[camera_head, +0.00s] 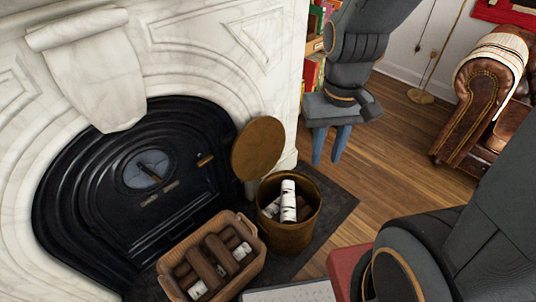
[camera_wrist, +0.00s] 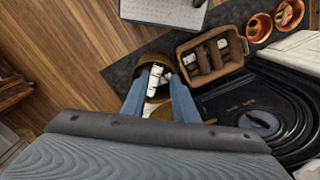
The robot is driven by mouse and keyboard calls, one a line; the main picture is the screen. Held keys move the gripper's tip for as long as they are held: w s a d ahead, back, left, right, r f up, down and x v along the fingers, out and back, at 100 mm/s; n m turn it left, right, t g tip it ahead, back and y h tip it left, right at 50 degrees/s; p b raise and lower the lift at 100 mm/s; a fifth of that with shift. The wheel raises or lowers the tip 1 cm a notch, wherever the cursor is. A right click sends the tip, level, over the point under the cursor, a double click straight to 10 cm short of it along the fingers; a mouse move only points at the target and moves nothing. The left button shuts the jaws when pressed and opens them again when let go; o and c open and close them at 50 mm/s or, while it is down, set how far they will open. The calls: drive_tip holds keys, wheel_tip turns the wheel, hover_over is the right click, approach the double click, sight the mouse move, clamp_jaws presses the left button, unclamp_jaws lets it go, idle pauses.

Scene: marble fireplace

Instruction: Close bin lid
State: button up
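The round brass bin (camera_head: 287,236) stands on the dark hearth slab with its top open. White and birch-like logs (camera_head: 288,202) stick up inside it. Its round golden-brown lid (camera_head: 258,147) is raised, standing steeply tilted at the bin's back rim on the fireplace side. My gripper (camera_head: 327,160) hangs in the air to the right of the lid, blue fingers pointing down, apart from the lid and bin. In the wrist view the fingers of my gripper (camera_wrist: 157,78) are spread with nothing held. The bin (camera_wrist: 150,62) shows between and beyond them; they hide part of it.
A wicker basket of logs (camera_head: 258,262) stands beside the bin. The black fireplace insert (camera_head: 75,215) and white marble surround (camera_head: 190,60) are at left. A leather armchair (camera_head: 480,100) is at right. Wood floor (camera_head: 385,170) is free between. Copper pots (camera_wrist: 259,27) show in the wrist view.

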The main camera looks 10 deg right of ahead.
drive_tip(key=shift+n, duration=0.7)
drive_tip(key=w, duration=0.3)
drive_tip(key=w+a, duration=0.1)
drive_tip(key=w, duration=0.7)
drive_tip(key=shift+a+f+b, duration=0.2)
drive_tip(key=shift+f+b, duration=0.15)
clamp_jaws()
drive_tip(key=w+a+f+n+b, duration=0.1)
drive_tip(key=w+a+f+n, duration=0.2)
drive_tip(key=w, duration=0.8)
drive_tip(key=w+a+f+n+t+y+b, duration=0.1)
drive_tip(key=w+a+f, duration=0.25)
drive_tip(key=w, duration=0.65)
drive_tip(key=w+a+f+n, duration=0.1)
drive_tip(key=w+a+f, duration=0.3)
drive_tip(key=w, duration=0.7)
wheel_tip(320, 180, down, 11)
drive_tip(key=w, duration=0.1)
drive_tip(key=shift+w+d+r+n+p, duration=0.2)
drive_tip(key=shift+w+d+n+p, duration=0.05)
drive_tip(key=shift+w+n+p, duration=0.1)
